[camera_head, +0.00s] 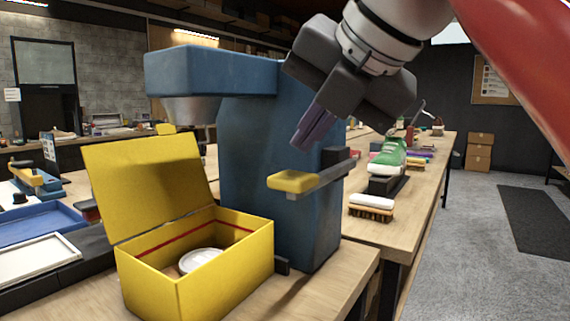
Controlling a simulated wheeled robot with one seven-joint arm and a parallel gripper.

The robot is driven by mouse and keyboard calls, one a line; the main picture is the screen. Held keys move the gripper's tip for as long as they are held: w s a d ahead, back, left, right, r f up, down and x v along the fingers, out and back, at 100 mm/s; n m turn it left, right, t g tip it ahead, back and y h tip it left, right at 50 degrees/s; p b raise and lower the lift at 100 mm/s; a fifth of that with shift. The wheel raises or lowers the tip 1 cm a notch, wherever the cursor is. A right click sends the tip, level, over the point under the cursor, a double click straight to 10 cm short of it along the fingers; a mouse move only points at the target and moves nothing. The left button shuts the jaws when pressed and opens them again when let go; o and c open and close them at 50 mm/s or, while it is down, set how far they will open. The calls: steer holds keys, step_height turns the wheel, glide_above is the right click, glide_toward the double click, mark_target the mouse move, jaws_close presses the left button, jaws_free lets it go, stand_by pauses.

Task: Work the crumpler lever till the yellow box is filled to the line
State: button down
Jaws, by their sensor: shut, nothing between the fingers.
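The blue crumpler machine (300,225) stands upright on the wooden bench. Its lever, with a yellow handle pad (293,181), sticks out from its side toward the left front. The yellow box (203,289) stands open below the machine's nozzle (190,108), its lid raised at the back. A red line (160,247) runs around its inside walls. One round whitish piece (201,261) shows inside, below the line. My gripper (314,128) is shut and empty, just above the lever and apart from the yellow pad, in front of the machine's body.
A white-topped brush (371,206) and a green shoe on a dark stand (388,185) are on the bench to the right. A blue tray (40,225) and a white tray (38,258) lie at left.

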step_height(320, 180, up, 2)
steer(key=shift+r+p, duration=0.25)
steer(key=shift+p, duration=0.65)
steer(key=shift+w+r, duration=0.15)
steer(key=shift+r, duration=0.85)
